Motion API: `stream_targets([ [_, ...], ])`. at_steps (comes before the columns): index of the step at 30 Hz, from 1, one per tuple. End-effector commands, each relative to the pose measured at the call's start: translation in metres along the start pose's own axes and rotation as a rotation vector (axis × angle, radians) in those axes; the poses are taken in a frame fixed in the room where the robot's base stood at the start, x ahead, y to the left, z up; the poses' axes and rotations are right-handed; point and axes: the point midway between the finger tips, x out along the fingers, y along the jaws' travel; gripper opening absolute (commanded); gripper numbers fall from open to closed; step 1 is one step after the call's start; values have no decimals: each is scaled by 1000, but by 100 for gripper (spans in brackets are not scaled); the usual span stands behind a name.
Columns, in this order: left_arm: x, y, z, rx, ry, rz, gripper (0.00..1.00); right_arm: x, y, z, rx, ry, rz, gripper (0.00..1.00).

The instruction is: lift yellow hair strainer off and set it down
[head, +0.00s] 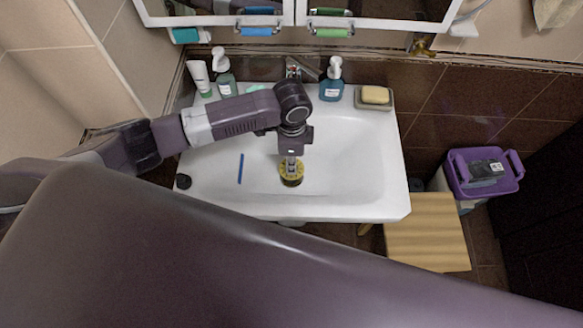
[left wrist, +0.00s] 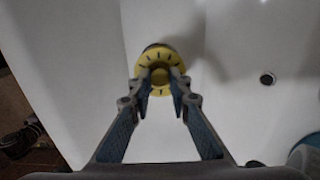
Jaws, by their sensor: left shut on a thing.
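The yellow hair strainer (head: 291,179), round with dark slots, is at the left part of the white sink (head: 352,160). My left gripper (head: 291,160) reaches down over it and is shut on its middle. In the left wrist view, the strainer (left wrist: 162,57) shows between the fingertips of my left gripper (left wrist: 161,78). A round dark hole (left wrist: 267,79) in the white surface lies uncovered to the right of the strainer. I cannot tell whether the strainer touches the sink surface. My right gripper is not in view.
A blue stick (head: 240,168) and a small black round thing (head: 183,182) lie on the sink's left ledge. Bottles (head: 331,80), a tube (head: 198,76) and a soap dish (head: 374,98) line the back.

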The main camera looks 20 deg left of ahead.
Motion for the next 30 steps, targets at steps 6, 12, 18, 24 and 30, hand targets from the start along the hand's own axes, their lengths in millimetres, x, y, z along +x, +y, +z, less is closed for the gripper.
stream_targets([
  [6,-50,-1,-1,1,3,-4,5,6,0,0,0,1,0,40],
  [12,-98,-1,-1,0,3,-4,5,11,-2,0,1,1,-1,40],
  [18,-131,-1,0,0,1,-2,5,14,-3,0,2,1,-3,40],
  [24,-144,0,0,-1,0,0,5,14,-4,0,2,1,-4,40],
  [30,-145,0,0,-1,0,0,5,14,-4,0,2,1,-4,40],
])
